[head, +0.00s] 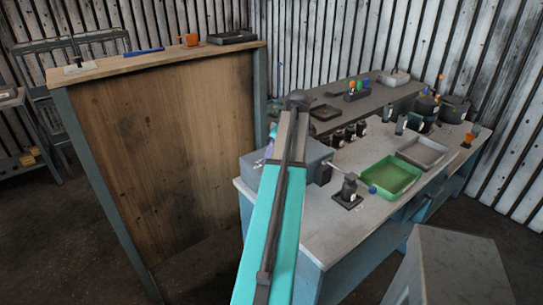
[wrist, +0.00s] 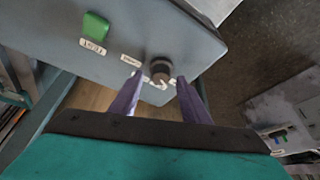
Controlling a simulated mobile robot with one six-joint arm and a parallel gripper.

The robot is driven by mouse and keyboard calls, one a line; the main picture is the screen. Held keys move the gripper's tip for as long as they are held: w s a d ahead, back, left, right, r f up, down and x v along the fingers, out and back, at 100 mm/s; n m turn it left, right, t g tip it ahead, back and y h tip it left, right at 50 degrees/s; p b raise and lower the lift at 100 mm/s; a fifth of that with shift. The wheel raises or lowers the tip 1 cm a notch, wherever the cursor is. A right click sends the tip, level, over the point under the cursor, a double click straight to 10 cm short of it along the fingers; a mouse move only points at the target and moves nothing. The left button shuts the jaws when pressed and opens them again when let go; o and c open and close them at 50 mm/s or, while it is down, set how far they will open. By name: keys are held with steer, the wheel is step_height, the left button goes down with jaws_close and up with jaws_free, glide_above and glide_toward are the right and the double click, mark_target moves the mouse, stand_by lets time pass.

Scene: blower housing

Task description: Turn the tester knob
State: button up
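The tester (wrist: 185,35) is a grey box that fills the upper part of the wrist view. Its round dark knob (wrist: 160,66) sticks out near the panel's lower edge, with pale marks around its base. My gripper (wrist: 160,77) is open, with its two purple fingers apart. The fingertips stand on either side of the knob, with a small gap visible at each side. I cannot tell how far the tips are from the panel. In the head view, the tester (head: 315,158) sits at the bench's near left end, partly hidden by my teal arm; its knob is out of sight there.
The tester also carries a green switch (wrist: 95,27) and white labels. The bench (head: 330,228) holds a green tray (head: 392,176), a grey tray (head: 422,152) and several dark parts. A tall wooden panel (head: 165,150) stands to the left. Floor shows between it and the bench.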

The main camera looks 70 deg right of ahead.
steer(key=shift+s, duration=0.15)
steer(key=shift+s+r, duration=0.3)
steer(key=shift+r, duration=0.15)
steer(key=b+v, duration=0.3)
steer(key=v, duration=0.9)
steer(key=shift+r, duration=0.45)
steer(key=shift+w+a, duration=0.1)
